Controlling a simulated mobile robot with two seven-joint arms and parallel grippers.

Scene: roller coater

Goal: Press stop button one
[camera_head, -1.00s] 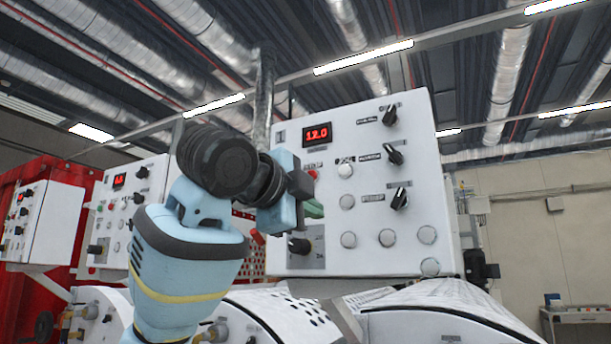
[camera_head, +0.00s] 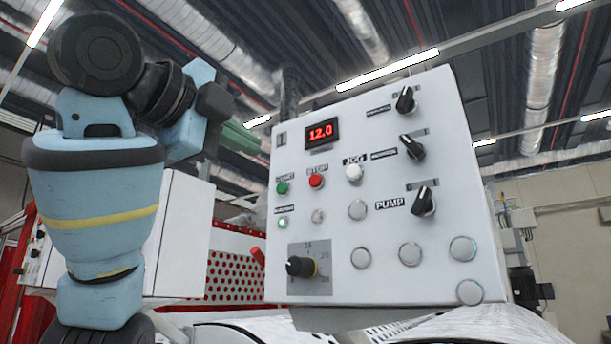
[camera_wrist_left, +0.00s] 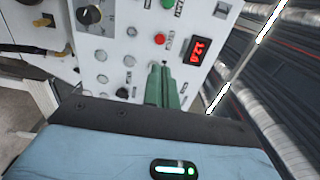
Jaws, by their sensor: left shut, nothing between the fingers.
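The red stop button (camera_head: 316,181) sits on the white control panel (camera_head: 335,222), under a label reading STOP and below the red display showing 12.0. A green start button (camera_head: 282,188) is on its left and a white JOG button (camera_head: 353,173) on its right. My left gripper (camera_head: 240,139) is up and to the left of the panel, apart from the stop button. In the left wrist view its green fingers (camera_wrist_left: 162,86) are together and empty, pointing toward the panel. The red button (camera_wrist_left: 159,39) shows there just beyond the fingertips. My right gripper is not seen.
Black knobs (camera_head: 405,100) line the panel's right side, and a larger dial (camera_head: 301,267) is at its lower left. A red perforated guard (camera_head: 232,266) stands behind, left of the panel. The space before the panel's face is clear.

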